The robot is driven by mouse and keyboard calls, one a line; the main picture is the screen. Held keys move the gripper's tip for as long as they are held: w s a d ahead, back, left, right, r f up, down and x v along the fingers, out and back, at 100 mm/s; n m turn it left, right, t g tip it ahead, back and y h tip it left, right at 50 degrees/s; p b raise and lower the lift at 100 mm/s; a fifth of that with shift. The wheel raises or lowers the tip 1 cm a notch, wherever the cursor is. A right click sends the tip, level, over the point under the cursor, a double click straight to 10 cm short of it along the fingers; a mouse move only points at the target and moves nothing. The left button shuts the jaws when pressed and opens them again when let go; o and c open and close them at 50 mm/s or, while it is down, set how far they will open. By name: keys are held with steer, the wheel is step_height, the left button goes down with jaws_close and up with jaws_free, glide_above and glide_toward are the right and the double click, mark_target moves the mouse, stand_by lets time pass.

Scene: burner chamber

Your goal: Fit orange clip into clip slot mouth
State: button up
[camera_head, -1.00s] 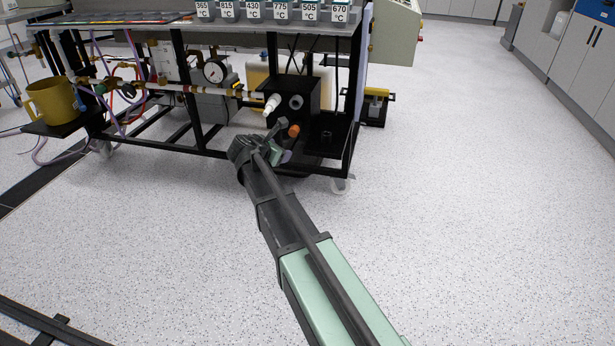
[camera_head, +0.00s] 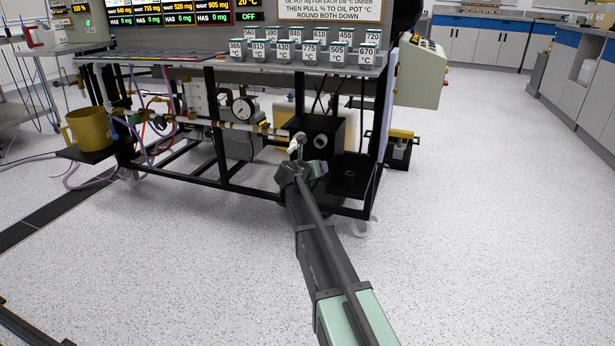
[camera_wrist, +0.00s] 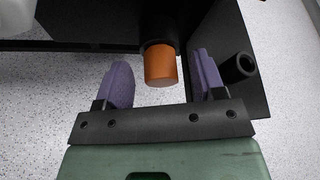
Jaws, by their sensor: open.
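In the wrist view, an orange cylinder (camera_wrist: 160,65), which looks like the orange clip, sticks out of a dark collar on a black surface. My gripper (camera_wrist: 162,68) is open, with one purple finger on each side of the orange piece and gaps between. A black hollow tube (camera_wrist: 240,67) is just right of the right finger; I cannot tell if it is the clip slot mouth. In the head view my gripper (camera_head: 306,165) is at the rig's lower front, below the black box (camera_head: 325,137); the orange piece is hidden there.
A white-tipped nozzle (camera_head: 296,144) juts from the rig just above my gripper. The black frame leg (camera_head: 375,165) stands to the right. A yellow mug (camera_head: 90,128) sits on a side shelf at left. The floor (camera_head: 480,220) in front and right is clear.

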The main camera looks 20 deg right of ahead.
steer(key=shift+w+d+f, duration=0.1)
steer(key=shift+w+d, duration=0.05)
steer(key=shift+d, duration=0.1)
steer(key=shift+c, duration=0.3)
jaws_close()
steer(key=shift+s+a, duration=0.45)
stand_by(0.3)
